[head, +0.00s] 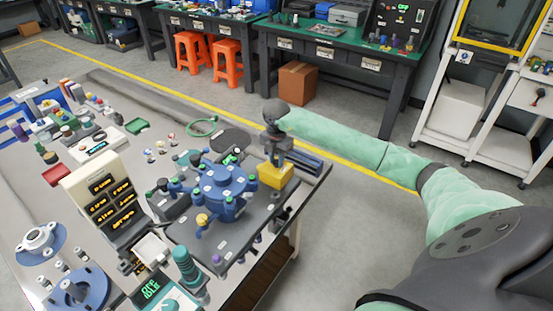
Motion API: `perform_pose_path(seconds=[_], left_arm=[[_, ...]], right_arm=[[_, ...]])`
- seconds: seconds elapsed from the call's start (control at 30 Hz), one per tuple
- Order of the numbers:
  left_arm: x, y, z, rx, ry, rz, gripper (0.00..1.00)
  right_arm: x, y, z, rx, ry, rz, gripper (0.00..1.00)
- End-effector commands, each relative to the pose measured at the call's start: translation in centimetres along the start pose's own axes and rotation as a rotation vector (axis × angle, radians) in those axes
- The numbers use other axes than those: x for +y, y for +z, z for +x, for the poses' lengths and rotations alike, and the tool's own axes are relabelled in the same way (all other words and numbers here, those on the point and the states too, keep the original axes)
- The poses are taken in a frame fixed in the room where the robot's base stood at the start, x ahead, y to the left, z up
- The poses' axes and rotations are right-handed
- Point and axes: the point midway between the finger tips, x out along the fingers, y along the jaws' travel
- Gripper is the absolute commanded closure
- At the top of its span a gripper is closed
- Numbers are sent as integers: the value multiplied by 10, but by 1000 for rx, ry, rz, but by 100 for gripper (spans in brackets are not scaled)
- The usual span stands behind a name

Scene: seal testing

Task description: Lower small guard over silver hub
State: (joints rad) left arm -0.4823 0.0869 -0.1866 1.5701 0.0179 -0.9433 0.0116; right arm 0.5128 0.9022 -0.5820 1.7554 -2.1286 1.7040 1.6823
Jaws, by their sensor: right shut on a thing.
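My right gripper (275,158) points down at the right edge of the bench and is shut on a yellow block-like piece (275,176). This piece may be the small guard, but its shape is too small to tell for sure. A silver flanged hub (38,240) sits on a blue round base at the far left of the bench, well away from the right gripper. A blue round fixture (222,183) with several knobs stands on a dark plate just left of the yellow piece. My left gripper is not in view.
A cream display unit (103,200) with lit readouts stands between the silver hub and the blue fixture. A teal-handled tool (188,268) stands at the front. Several small parts crowd the bench's back left.

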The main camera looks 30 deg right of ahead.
Motion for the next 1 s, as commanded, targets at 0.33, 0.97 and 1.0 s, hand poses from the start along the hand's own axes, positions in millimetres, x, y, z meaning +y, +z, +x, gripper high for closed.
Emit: perform_pose_path(seconds=[0.33, 0.97, 1.0], left_arm=[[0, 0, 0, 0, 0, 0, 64], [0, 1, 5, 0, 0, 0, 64], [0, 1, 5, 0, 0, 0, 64]], right_arm=[[0, 0, 0, 0, 0, 0, 100], [0, 0, 7, 0, 1, 0, 100], [0, 0, 7, 0, 1, 0, 100]])
